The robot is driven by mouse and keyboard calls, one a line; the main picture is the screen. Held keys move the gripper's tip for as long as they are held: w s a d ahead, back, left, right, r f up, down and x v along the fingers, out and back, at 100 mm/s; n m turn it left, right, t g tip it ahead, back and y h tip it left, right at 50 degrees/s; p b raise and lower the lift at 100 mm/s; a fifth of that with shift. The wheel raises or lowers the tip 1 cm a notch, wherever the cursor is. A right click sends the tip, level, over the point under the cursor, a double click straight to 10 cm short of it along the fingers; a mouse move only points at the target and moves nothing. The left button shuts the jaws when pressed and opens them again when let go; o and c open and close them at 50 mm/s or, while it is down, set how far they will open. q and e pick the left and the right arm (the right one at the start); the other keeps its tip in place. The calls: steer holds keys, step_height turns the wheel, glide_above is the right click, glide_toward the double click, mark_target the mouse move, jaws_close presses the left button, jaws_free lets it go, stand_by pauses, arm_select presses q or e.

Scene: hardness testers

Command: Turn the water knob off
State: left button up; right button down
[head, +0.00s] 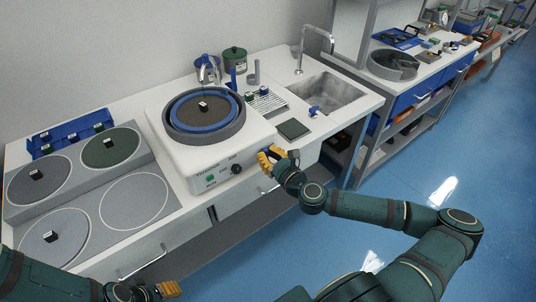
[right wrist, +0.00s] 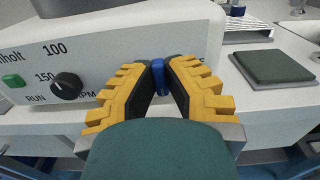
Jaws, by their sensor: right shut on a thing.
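The white grinder-polisher (head: 205,150) stands on the bench, with a dark disc in a blue ring on top. My right gripper (head: 270,158) is at the right end of its front face. In the right wrist view, the yellow-padded fingers of this gripper (right wrist: 164,66) are closed on a small blue knob (right wrist: 158,78), which looks like the water knob. Most of the knob is hidden between the fingers, so its angle cannot be told. My left gripper (head: 168,289) shows only in part at the bottom left of the head view, away from the machine.
A black dial (right wrist: 67,86) and a green button (right wrist: 12,81) are on the panel left of my right gripper. A dark green square pad (head: 294,129) lies on the bench to the right, near the sink (head: 330,92). Several grinding discs lie at the left. The floor in front is clear.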

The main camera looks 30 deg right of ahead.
steer(key=n, duration=0.4)
steer(key=shift+a+n, duration=0.1)
steer(key=shift+n, duration=0.3)
steer(key=n, duration=0.4)
steer(key=shift+n, duration=0.3)
steer(key=shift+a+f+n+p, duration=0.1)
steer(key=shift+n+p, duration=0.3)
steer(key=shift+n, duration=3.6)
steer(key=c, duration=1)
jaws_free()
steer(key=shift+s+f, duration=0.1)
